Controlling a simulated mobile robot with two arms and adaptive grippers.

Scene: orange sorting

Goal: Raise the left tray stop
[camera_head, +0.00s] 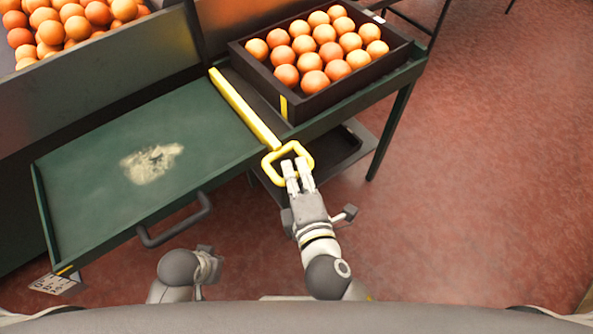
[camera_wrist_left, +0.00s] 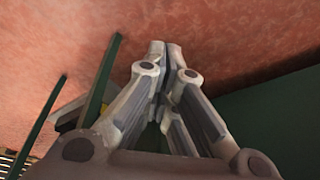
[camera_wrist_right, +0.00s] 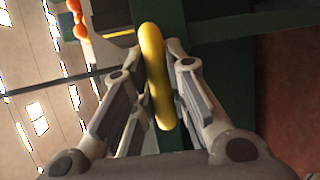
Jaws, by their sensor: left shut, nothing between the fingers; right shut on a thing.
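The yellow tray stop (camera_head: 243,107) is a long bar between the green tray surface (camera_head: 95,160) and the dark crate of oranges (camera_head: 262,72). Its yellow loop handle (camera_head: 277,155) sticks out past the table's front edge. My right gripper (camera_head: 297,168) is shut on the front of this loop. In the right wrist view the yellow handle (camera_wrist_right: 154,75) stands between the two fingers of my right gripper (camera_wrist_right: 162,70). My left gripper (camera_wrist_left: 163,52) is shut and empty over the floor. In the head view it is low, left of my right arm, and partly hidden.
Several oranges (camera_head: 320,50) fill the crate on the right, and more lie in a bin (camera_head: 75,25) at the upper left. A dark bar handle (camera_head: 178,222) juts from the tray's front edge. A lower shelf (camera_head: 340,150) sits beneath the crate. The red floor at right is clear.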

